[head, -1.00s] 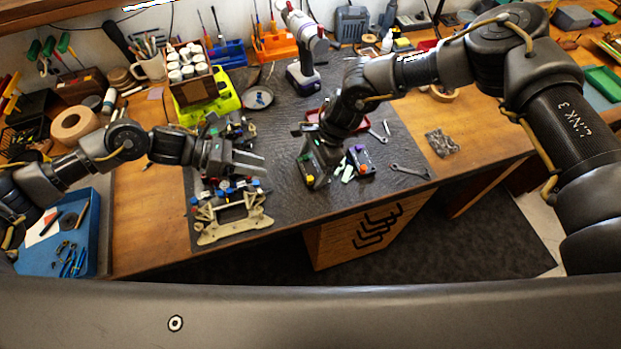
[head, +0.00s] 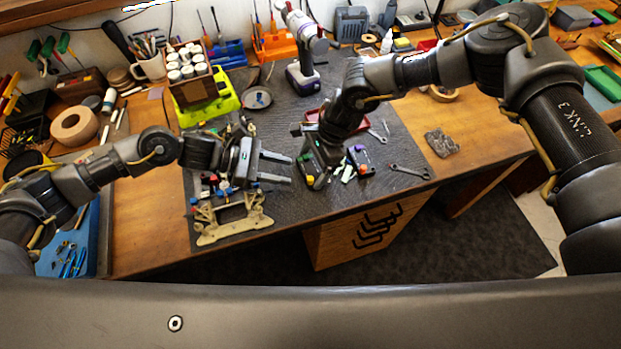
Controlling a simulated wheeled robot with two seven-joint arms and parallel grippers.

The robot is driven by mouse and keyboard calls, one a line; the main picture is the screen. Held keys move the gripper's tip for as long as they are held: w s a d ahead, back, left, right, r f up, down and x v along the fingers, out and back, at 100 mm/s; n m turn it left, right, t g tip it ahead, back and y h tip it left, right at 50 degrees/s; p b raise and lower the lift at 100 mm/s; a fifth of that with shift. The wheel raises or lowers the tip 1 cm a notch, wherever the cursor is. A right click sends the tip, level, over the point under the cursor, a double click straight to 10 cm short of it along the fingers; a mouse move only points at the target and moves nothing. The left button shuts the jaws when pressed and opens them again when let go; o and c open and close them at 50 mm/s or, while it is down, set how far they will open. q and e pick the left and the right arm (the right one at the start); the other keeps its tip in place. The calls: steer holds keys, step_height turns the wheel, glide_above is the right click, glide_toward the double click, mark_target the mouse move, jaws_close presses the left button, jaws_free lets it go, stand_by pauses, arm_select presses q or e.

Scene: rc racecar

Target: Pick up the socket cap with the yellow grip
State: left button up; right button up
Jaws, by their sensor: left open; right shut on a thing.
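My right gripper (head: 313,182) points down over the dark mat and is shut. A small yellow patch, the socket cap with the yellow grip (head: 309,180), shows at its fingertips; most of the cap is hidden by the jaws. I cannot tell whether it is clear of the mat. My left gripper (head: 288,170) is open and empty. Its two fingers point right, a short way left of the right gripper.
The RC car chassis (head: 232,218) lies below and left of my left gripper. Small green and purple parts (head: 358,163) and a wrench (head: 410,171) lie right of my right gripper. A drill (head: 303,60) stands behind. The mat's front (head: 310,205) is clear.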

mark_target(308, 178)
arm_select(q)
steer(key=shift+f+x, duration=0.15)
steer(key=shift+x, duration=1.35)
steer(key=shift+f+x, duration=0.2)
steer(key=shift+x, duration=1.3)
steer(key=shift+s+a, duration=0.1)
steer(key=shift+a, duration=0.1)
jaws_close()
